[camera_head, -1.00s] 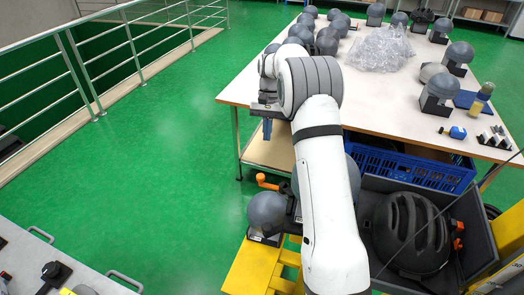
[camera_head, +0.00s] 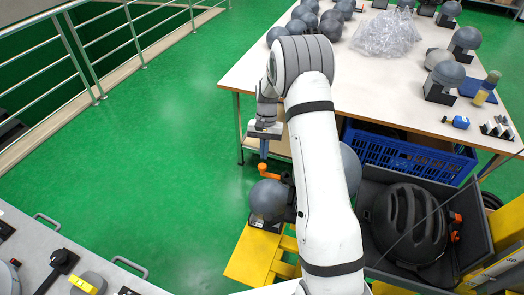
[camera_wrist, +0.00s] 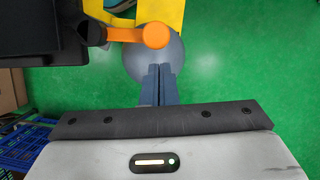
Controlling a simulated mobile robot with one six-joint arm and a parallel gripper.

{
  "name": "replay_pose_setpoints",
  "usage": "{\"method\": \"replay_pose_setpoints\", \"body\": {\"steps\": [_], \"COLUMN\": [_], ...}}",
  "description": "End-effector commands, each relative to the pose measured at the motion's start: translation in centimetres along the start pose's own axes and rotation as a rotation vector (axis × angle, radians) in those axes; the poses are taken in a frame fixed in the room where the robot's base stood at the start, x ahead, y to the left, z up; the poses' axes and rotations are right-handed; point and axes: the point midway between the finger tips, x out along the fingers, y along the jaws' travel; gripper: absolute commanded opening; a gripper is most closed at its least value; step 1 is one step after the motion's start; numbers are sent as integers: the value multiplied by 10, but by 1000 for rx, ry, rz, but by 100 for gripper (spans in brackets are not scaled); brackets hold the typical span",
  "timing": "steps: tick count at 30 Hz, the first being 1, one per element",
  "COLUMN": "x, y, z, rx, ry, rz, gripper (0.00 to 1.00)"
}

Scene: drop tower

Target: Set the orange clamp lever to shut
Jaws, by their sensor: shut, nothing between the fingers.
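The orange clamp lever (camera_head: 287,178) is at the grey ball on the yellow stand. In the wrist view the lever (camera_wrist: 140,35) points right from a dark pivot, its rounded end over the grey ball (camera_wrist: 150,60). My gripper (camera_head: 263,157) is above the lever's end in the head view. In the wrist view its shut, empty blue-grey fingers (camera_wrist: 158,70) point up the picture, just below the lever's rounded end. I cannot tell whether they touch it. My arm hides part of the clamp in the head view.
The yellow stand (camera_head: 250,258) carries the ball. A grey bin (camera_head: 478,222) holding a black helmet (camera_head: 408,225) is to the right. A blue crate (camera_head: 410,162) is below the white table (camera_head: 400,110). Green floor is open at left.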

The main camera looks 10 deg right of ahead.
Motion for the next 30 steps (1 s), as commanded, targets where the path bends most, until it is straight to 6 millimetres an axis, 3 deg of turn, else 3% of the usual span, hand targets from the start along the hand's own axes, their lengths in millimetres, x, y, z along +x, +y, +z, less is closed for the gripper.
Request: {"method": "replay_pose_setpoints", "body": {"steps": [15, 22, 30], "x": [5, 11, 9], "y": [0, -7, -7], "z": [8, 22, 24], "rx": [-5, -171, -187], "ry": [0, 0, 0], "rz": [2, 58, 64], "gripper": [0, 0, 0]}}
